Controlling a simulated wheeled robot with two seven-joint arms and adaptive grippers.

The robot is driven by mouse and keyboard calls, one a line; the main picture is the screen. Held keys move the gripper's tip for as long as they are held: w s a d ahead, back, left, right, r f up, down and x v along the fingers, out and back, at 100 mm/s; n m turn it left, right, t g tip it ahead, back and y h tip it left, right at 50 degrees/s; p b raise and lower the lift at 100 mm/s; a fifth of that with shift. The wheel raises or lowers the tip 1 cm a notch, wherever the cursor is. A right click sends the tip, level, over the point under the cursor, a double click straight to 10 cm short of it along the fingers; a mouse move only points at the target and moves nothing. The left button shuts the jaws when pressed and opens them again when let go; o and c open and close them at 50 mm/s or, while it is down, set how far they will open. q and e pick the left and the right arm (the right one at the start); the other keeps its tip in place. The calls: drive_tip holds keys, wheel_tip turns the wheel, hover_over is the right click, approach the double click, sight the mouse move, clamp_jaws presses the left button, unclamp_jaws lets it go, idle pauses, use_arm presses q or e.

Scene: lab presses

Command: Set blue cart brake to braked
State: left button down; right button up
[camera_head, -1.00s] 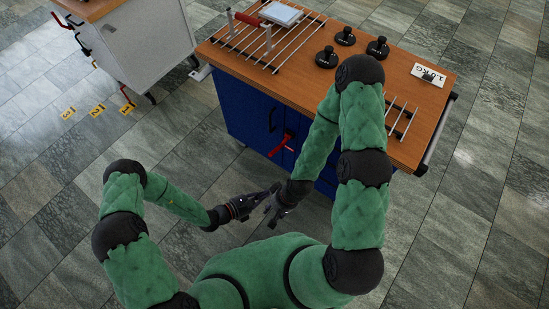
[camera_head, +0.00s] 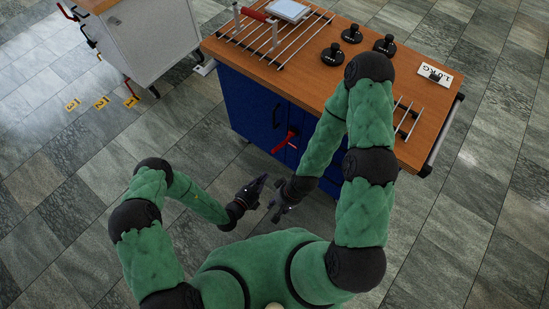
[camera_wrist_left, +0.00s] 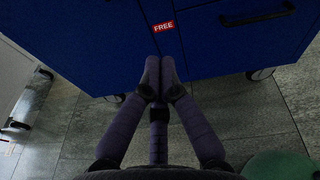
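The blue cart (camera_head: 250,105) has a wooden top, and a red lever (camera_head: 285,142) sticks out from its front. In the left wrist view the blue front (camera_wrist_left: 90,40) fills the top, with a red label reading FREE (camera_wrist_left: 164,26). My left gripper (camera_head: 263,179) points toward the cart front, left of and below the red lever. In the wrist view its fingertips (camera_wrist_left: 160,62) are together with nothing seen between them, just below the label; contact with the cart cannot be told. My right gripper (camera_head: 272,212) hangs below it, its fingers apart and empty.
The wooden top (camera_head: 300,85) carries a metal rack, black weights (camera_head: 352,34) and a 1.0 KG sign (camera_head: 434,76). A grey cabinet (camera_head: 150,40) stands at the upper left, with yellow floor marks (camera_head: 101,102) nearby. Casters (camera_wrist_left: 260,74) stand under the cart.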

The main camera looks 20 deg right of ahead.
sight(283, 142)
use_arm(q)
drive_tip(key=w+d+r+b, duration=0.2)
drive_tip(key=w+d+b, duration=0.1)
drive_tip(key=w+d, duration=0.3)
drive_tip(key=shift+w+d, duration=0.35)
